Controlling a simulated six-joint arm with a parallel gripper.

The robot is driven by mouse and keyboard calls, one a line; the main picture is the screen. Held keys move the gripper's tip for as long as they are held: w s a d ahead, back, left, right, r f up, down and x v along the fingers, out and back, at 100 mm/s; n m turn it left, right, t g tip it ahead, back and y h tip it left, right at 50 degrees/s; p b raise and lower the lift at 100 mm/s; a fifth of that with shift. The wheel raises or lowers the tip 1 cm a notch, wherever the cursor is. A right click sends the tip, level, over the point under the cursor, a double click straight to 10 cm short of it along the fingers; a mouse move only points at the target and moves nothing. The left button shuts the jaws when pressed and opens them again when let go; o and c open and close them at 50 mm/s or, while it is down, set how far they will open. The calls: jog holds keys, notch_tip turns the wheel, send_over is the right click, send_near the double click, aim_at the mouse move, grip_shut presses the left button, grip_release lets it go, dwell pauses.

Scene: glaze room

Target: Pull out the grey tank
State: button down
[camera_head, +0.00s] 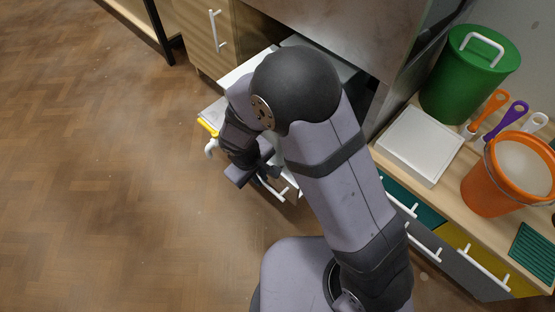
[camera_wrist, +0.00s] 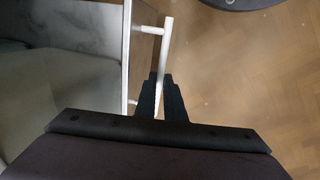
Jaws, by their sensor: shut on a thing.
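My gripper (camera_wrist: 158,92) is shut on a white bar handle (camera_wrist: 165,45) in the wrist view. The handle stands off a pale front edge (camera_wrist: 127,55) by a short post. Left of that edge is a grey, open-looking inside (camera_wrist: 75,95), which seems to be the grey tank. In the head view my gripper (camera_head: 268,172) is low beside a white handle bar (camera_head: 276,187). My arm hides most of the tank there, so how far out it stands is hard to tell.
A wooden cupboard (camera_head: 196,35) stands at the upper left. A yellow-edged piece (camera_head: 207,127) with a white handle (camera_head: 211,149) sticks out left of my arm. The right counter holds a green canister (camera_head: 465,85), a white box (camera_head: 420,143) and an orange bucket (camera_head: 485,190). The left floor is clear.

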jog(key=s+a, duration=0.4)
jog(key=shift+s+a, duration=0.25)
jog(key=c, duration=1.8)
grip_release()
jog(key=shift+c, duration=0.2)
notch_tip(320, 180, up, 7)
jog(key=s+a+p, duration=0.1)
jog(key=p, duration=0.2)
jog(key=shift+p, duration=0.35)
jog(key=shift+r, duration=0.1)
